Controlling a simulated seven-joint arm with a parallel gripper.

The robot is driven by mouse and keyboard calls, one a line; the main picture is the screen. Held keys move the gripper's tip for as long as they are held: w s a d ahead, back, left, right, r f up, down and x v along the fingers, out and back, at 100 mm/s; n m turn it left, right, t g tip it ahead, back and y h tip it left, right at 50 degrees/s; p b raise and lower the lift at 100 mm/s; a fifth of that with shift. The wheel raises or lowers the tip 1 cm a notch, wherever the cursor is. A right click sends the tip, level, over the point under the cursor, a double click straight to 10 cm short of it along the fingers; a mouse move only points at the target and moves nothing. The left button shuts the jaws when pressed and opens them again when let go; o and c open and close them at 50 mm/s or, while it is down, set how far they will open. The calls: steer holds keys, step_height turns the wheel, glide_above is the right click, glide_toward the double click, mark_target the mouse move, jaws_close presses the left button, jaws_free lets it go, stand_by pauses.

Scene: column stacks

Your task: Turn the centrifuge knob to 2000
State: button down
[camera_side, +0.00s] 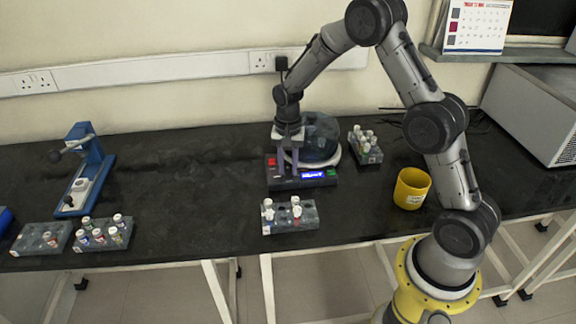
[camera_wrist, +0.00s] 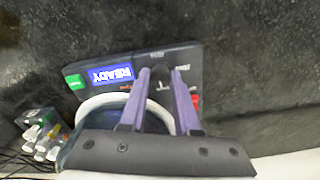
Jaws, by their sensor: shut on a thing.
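The centrifuge (camera_side: 322,145) stands on the dark bench, with a rounded lid and a black front panel. Its blue display (camera_side: 313,175) reads READY in the wrist view (camera_wrist: 111,75), where it appears upside down. My gripper (camera_side: 287,173) points down at the panel, left of the display. In the wrist view its two purple fingers (camera_wrist: 160,70) are shut on the dark knob (camera_wrist: 160,76), which is mostly hidden between them. White scale marks lie around the knob, too blurred to read. The knob's setting cannot be told.
A green button (camera_wrist: 75,82) and a red button (camera_side: 271,161) flank the panel. Vial racks stand in front (camera_side: 290,222) and to the right (camera_side: 366,150). A yellow cup (camera_side: 411,188) is further right.

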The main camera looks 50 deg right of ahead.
mark_target(288, 169)
steer(key=shift+n, duration=0.3)
steer(key=n, duration=0.3)
steer(key=shift+n, duration=0.4)
steer(key=n, duration=0.4)
steer(key=shift+n, duration=0.3)
steer(key=n, duration=0.4)
steer(key=shift+r, duration=0.1)
steer(key=shift+d+n, duration=0.1)
steer(key=shift+n, duration=2.4)
steer(key=c, duration=0.6)
jaws_free()
step_height(288, 169, up, 14)
steer(key=shift+f, duration=0.1)
